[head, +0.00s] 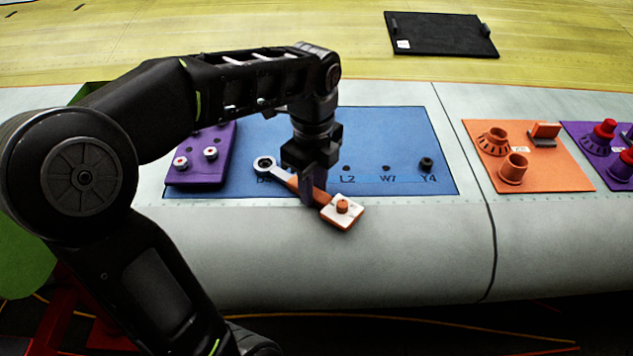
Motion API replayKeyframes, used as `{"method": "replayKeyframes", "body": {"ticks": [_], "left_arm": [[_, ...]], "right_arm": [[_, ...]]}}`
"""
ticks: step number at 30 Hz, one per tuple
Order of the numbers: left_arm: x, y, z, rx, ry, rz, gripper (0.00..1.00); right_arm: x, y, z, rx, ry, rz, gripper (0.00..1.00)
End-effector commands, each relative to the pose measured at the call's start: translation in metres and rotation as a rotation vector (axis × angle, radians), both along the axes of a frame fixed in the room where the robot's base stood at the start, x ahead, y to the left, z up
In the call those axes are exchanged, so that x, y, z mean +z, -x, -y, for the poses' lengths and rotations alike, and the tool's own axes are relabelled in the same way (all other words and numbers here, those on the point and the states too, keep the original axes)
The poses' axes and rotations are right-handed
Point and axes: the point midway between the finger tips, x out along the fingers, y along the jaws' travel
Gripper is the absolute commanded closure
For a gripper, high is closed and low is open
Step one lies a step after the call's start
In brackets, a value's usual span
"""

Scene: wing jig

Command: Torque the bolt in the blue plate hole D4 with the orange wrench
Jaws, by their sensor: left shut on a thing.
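The blue plate (395,130) lies on the grey wing surface, with a row of holes marked L2, W7 and Y4 and a partly covered label at the left that seems to start with D. My left gripper (312,188) is shut on the handle of the orange wrench (320,195). The wrench's grey ring end (264,165) is over the plate's left hole, and something dark shows inside the ring, likely the bolt head; I cannot tell whether the ring is seated on it. The wrench's other end has a white square with an orange knob (342,206). My right gripper is out of view.
A purple block (205,165) with silver-topped pegs sits at the blue plate's left end. A dark bolt (426,163) stands at Y4. An orange plate (530,170) and a purple plate with red parts (605,150) lie right. A black panel (440,35) lies at the back.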

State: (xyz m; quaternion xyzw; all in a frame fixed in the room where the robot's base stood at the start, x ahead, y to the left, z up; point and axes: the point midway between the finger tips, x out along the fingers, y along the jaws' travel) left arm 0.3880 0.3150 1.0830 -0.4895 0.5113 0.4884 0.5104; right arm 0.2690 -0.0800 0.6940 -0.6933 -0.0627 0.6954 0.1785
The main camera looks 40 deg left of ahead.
Motion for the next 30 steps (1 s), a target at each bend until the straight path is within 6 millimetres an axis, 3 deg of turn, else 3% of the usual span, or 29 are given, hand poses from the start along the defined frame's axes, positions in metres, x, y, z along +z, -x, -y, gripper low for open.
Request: {"method": "replayKeyframes", "body": {"ticks": [11, 22, 30], "left_arm": [[0.001, 0.002, 0.0, -0.015, -0.001, 0.001, 1.0], [0.001, 0.023, -0.004, -0.179, -0.001, 0.002, 1.0], [0.001, 0.027, -0.004, -0.21, -0.001, 0.001, 1.0]], "right_arm": [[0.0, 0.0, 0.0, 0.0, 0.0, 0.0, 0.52], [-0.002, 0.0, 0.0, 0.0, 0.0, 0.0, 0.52], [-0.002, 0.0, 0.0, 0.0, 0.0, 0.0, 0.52]]}}
